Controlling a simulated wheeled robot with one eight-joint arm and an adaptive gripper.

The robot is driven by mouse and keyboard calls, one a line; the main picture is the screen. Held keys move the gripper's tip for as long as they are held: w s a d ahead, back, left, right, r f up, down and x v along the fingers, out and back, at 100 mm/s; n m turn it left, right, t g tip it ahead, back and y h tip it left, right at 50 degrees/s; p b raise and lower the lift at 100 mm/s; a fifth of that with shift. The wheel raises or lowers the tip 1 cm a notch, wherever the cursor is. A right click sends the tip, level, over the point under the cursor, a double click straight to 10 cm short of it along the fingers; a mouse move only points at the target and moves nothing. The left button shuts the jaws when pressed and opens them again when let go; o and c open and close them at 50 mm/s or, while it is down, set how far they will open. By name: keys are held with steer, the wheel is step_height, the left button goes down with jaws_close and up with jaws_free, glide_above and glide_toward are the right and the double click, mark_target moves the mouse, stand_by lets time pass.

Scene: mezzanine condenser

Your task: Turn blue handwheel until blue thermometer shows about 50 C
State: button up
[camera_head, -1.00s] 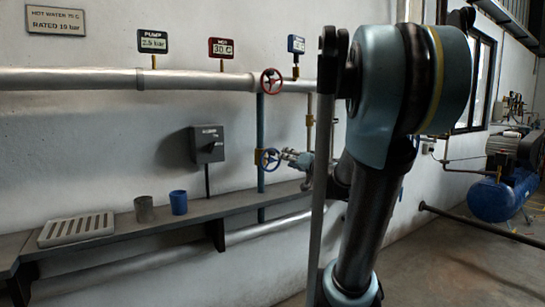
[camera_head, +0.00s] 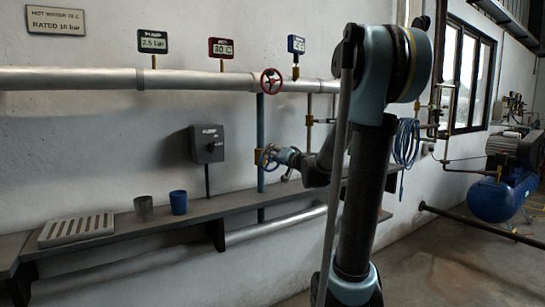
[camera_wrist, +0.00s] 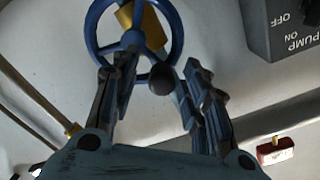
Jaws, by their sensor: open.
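The blue handwheel (camera_head: 262,158) is on the wall pipework in the head view, below the red handwheel. In the wrist view the blue handwheel (camera_wrist: 92,31) fills the top left of centre, and a dark round knob (camera_wrist: 162,78) shows by its rim. My gripper (camera_wrist: 154,72) is open, with one finger on each side of the knob; I cannot tell whether either finger touches. In the head view my gripper (camera_head: 279,158) is at the right of the wheel and partly covers it.
The red display (camera_head: 221,48) reads 30 C and the pump display (camera_head: 153,41) about 2.5 bar. A grey pump switch box (camera_head: 207,144) is left of the wheel. A grey cup (camera_head: 144,209) and blue cup (camera_head: 178,202) stand on the ledge.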

steer(key=shift+w+a, duration=0.25)
steer(key=shift+w, duration=0.1)
jaws_close()
steer(key=shift+d+m, duration=0.15)
steer(key=shift+m, duration=0.15)
steer(key=shift+w+d+f+m, duration=0.15)
steer(key=shift+w+d+m, duration=0.3)
steer(key=shift+m, duration=1.4)
steer(key=shift+w+d+f+m, duration=0.15)
steer(key=shift+d+m, duration=0.55)
steer(key=shift+m, duration=1.1)
steer(key=shift+w+d+f+m, duration=0.1)
steer(key=shift+w+d+m, duration=0.35)
steer(key=shift+m, duration=1.4)
steer(key=shift+s+d, duration=0.1)
